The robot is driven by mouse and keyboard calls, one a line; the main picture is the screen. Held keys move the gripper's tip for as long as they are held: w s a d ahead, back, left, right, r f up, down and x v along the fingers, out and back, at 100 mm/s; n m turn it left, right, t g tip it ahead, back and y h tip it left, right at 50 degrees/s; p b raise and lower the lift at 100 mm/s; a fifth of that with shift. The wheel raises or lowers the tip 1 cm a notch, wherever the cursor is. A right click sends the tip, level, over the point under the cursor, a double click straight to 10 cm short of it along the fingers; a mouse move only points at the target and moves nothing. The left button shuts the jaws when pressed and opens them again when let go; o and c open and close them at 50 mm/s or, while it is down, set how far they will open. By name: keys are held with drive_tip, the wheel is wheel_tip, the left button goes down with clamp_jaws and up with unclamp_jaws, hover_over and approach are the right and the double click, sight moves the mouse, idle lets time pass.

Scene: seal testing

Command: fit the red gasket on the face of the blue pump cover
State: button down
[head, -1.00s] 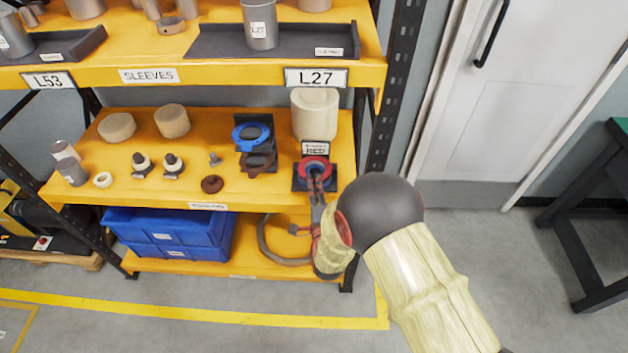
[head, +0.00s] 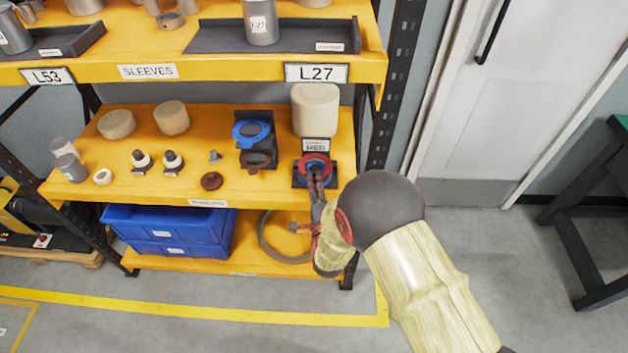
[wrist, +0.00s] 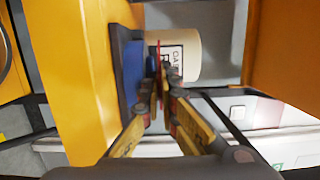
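The red gasket (head: 316,163) is a ring in front of the dark stand under the RED label in the head view. In the wrist view the gasket (wrist: 158,56) shows edge-on as a thin red line between the fingertips. The blue pump cover (wrist: 133,72) sits against the dark plate, close beside the gasket; some blue shows inside the ring in the head view. I cannot tell whether the gasket touches the cover's face. My gripper (head: 317,178) has its fingers closed on the gasket's near side; its fingertips (wrist: 158,80) hide part of the cover.
Left on the same yellow shelf (head: 110,185) are another blue part (head: 251,132) on a dark stand and a brown disc (head: 211,181). The upper shelf and right rack post (head: 383,120) bound the space.

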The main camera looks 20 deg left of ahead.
drive_tip(key=c, duration=2.3)
unclamp_jaws()
drive_tip(key=shift+f, duration=0.1)
drive_tip(key=o, duration=0.3)
drive_tip(key=shift+o, duration=0.2)
drive_tip(key=shift+s, duration=0.15)
drive_tip(key=v, duration=0.4)
drive_tip(key=shift+s+a, duration=0.2)
drive_tip(key=shift+s, duration=0.3)
